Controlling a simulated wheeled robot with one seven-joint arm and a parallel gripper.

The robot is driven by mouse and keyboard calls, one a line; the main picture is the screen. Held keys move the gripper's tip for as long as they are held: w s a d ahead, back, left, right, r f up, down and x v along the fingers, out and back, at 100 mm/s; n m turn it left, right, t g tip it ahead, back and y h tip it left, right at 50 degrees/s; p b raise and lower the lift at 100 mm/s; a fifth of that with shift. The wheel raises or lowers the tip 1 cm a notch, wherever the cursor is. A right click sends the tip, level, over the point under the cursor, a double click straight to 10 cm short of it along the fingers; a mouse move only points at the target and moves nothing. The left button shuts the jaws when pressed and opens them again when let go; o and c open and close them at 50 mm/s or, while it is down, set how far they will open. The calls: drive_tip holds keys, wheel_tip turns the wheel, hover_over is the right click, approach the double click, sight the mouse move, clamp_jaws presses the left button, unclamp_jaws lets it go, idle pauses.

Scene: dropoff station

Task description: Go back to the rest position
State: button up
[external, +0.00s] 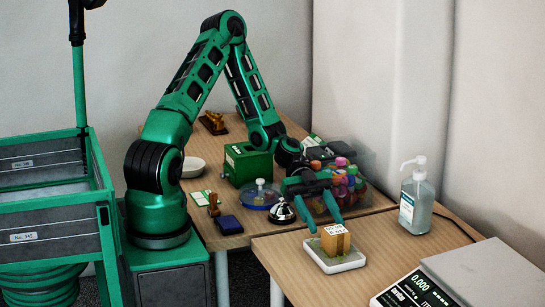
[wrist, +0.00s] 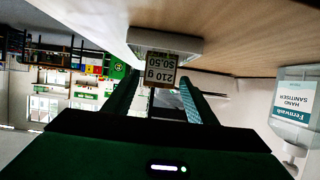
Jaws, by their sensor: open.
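My gripper (external: 325,220) is open, its two green fingers pointing down just above and behind a small tan box (external: 335,239). The box sits upright in a shallow white tray (external: 353,262) on the front table and has a white label on top. In the wrist view, which is upside down, the box's label (wrist: 160,68) reads 210 g and $0.50. There the box appears between the finger ends, with the white tray (wrist: 165,42) beyond. I cannot tell whether a finger touches the box.
A sanitiser bottle (external: 416,200) and a scale (external: 485,275) stand to the right. A bell (external: 281,211), a blue round dish (external: 260,197), a green box (external: 246,165) and a clear bin of colourful items (external: 350,185) crowd the space behind and left of my gripper.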

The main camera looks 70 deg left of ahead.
idle(0.5)
drive_tip(key=n, duration=0.1)
drive_tip(key=s+n+y, duration=0.1)
drive_tip(key=shift+s+d+f+n+g, duration=0.1)
drive_tip(key=shift+s+d+n+g, duration=0.05)
drive_tip(key=shift+d+n+g, duration=0.15)
drive_tip(key=shift+s+d+n+y, duration=0.2)
drive_tip(key=shift+s+n+y, duration=0.35)
drive_tip(key=shift+n, duration=0.35)
drive_tip(key=s+y, duration=0.1)
drive_tip(key=s+n+g, duration=0.1)
drive_tip(key=s+r+n+y, duration=0.1)
drive_tip(key=shift+s+d+r+g+y, duration=0.1)
drive_tip(key=shift+s+d+g+y, duration=0.25)
drive_tip(key=shift+g, duration=0.05)
drive_tip(key=s+a+r+n+t+y, duration=0.2)
drive_tip(key=s+r+n+y, duration=0.3)
drive_tip(key=s+r, duration=1)
drive_tip(key=s+a+y, duration=0.1)
drive_tip(key=s+y, duration=0.2)
drive_tip(key=shift+s+r+y, duration=0.15)
drive_tip(key=shift+r+y, duration=0.05)
drive_tip(key=shift+y, duration=0.2)
